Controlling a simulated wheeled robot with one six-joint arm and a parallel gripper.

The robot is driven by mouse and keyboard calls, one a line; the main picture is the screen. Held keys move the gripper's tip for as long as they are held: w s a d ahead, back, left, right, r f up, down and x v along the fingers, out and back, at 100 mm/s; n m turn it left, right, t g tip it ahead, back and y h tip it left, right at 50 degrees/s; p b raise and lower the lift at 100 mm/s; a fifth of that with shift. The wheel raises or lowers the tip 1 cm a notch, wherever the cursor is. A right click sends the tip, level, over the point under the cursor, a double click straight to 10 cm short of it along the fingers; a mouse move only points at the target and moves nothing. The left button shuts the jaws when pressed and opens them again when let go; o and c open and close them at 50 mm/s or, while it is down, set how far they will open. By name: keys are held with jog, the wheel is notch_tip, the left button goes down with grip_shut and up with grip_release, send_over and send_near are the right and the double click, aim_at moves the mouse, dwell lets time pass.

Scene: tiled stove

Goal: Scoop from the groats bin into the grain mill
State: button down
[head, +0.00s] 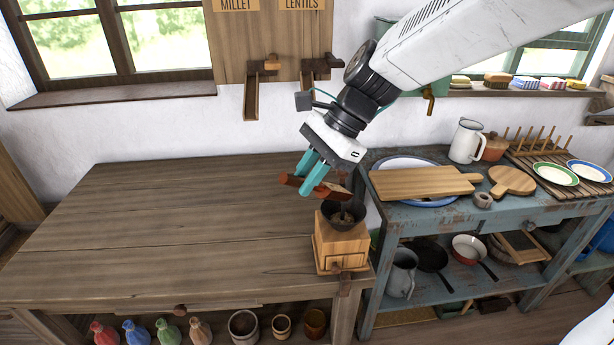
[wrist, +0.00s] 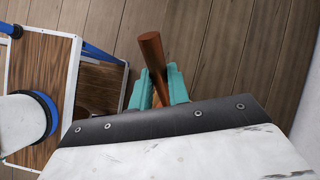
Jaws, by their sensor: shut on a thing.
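My gripper (head: 311,184) has teal fingers shut on a reddish-brown wooden scoop (head: 338,188), just above and left of the grain mill. The scoop's handle end sticks out left of the fingers; whether it carries grain I cannot tell. In the wrist view the handle (wrist: 152,50) passes between the teal fingers (wrist: 158,85). The grain mill (head: 342,246) is a light wooden box with a dark bowl-shaped hopper (head: 335,219) on top, at the table's front right corner. Some brownish stuff shows in the hopper. I see no bin labelled groats.
A wall board (head: 270,40) labelled millet and lentils carries wooden chutes (head: 251,98). The wooden table (head: 160,230) is bare left of the mill. A blue side table (head: 455,215) at right holds a cutting board (head: 420,182), a white jug (head: 466,141) and plates.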

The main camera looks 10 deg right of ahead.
dwell(0.3)
jog(key=shift+w+d+r+g+y, duration=0.2)
jog(key=shift+d+r+g+y, duration=0.15)
jog(key=shift+r+y, duration=0.25)
jog(key=shift+w+d+r, duration=0.1)
jog(key=shift+d, duration=0.15)
dwell(1.2)
jog(key=shift+w+d+r+y, duration=0.1)
jog(key=shift+d+r+y, duration=0.05)
jog(key=shift+y, duration=0.25)
dwell(1.1)
